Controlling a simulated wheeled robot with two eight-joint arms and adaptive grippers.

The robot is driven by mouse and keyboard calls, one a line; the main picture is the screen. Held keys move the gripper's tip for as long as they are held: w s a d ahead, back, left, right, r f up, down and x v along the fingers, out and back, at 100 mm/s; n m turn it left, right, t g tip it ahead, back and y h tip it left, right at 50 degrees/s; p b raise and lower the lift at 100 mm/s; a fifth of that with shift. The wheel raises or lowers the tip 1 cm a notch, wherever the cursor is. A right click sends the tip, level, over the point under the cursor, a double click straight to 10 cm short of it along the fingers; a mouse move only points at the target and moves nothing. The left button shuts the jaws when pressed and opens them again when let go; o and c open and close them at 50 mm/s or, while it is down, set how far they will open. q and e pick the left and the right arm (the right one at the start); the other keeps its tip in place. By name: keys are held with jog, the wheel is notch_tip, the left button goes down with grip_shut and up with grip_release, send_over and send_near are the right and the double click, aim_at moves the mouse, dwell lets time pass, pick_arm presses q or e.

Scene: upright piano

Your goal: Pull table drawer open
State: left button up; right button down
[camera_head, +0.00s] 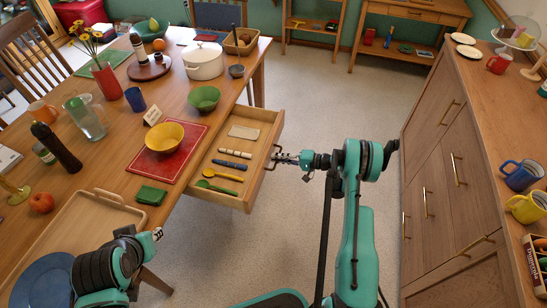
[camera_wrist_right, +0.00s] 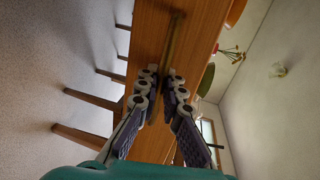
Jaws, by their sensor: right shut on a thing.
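The table drawer (camera_head: 255,188) stands open, pulled well out from the side of the wooden table (camera_head: 100,170). Inside it lie a yellow spoon, a green spoon, a dark blue item and pale items. My right gripper (camera_head: 285,158) is shut on the dark drawer handle (camera_head: 264,180) at the middle of the drawer front. In the right wrist view both fingers (camera_wrist_right: 162,82) close in front of the wooden drawer front; the handle is partly hidden between them. My left gripper (camera_head: 156,234) is above the table's near edge, away from the drawer; its jaws are too small to read.
A yellow bowl (camera_head: 165,138) on a red mat, a green cloth (camera_head: 151,195) and a wooden tray (camera_head: 72,222) lie on the table near the drawer. A wooden cabinet (camera_head: 440,180) stands at the right. The floor (camera_head: 340,110) between is clear except for my arm.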

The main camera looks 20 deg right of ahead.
jog(key=c, duration=1.9)
grip_release()
jog(key=v, duration=1.2)
